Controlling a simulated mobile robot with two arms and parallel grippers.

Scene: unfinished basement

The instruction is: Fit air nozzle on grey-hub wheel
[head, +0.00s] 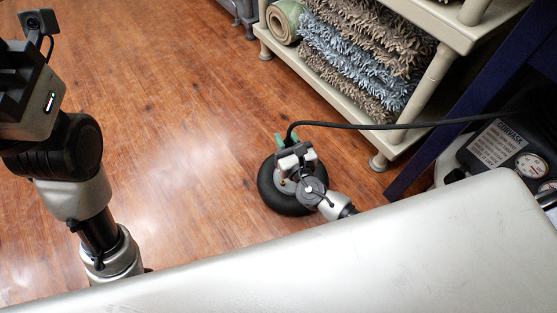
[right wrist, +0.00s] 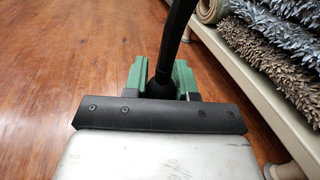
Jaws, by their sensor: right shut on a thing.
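The grey-hub wheel (head: 267,191) has a black tyre and shows on the wood floor, partly hidden under my right wrist and gripper. My right gripper (head: 287,141), with green fingertips, is over the wheel's far edge. In the right wrist view its green fingers (right wrist: 161,78) are shut around the black air nozzle (right wrist: 160,85) at the hose end. The nozzle's tip is hidden, so I cannot tell whether it touches the wheel's valve. My left gripper (head: 18,95) is at the left edge, far from the wheel; its fingertips are not clear.
The black hose (head: 400,127) runs right to a compressor with gauges (head: 500,145). A cream shelf (head: 440,30) with rolled and shaggy rugs (head: 355,50) stands behind. A pale surface (head: 330,260) crosses the foreground. The floor at left is clear.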

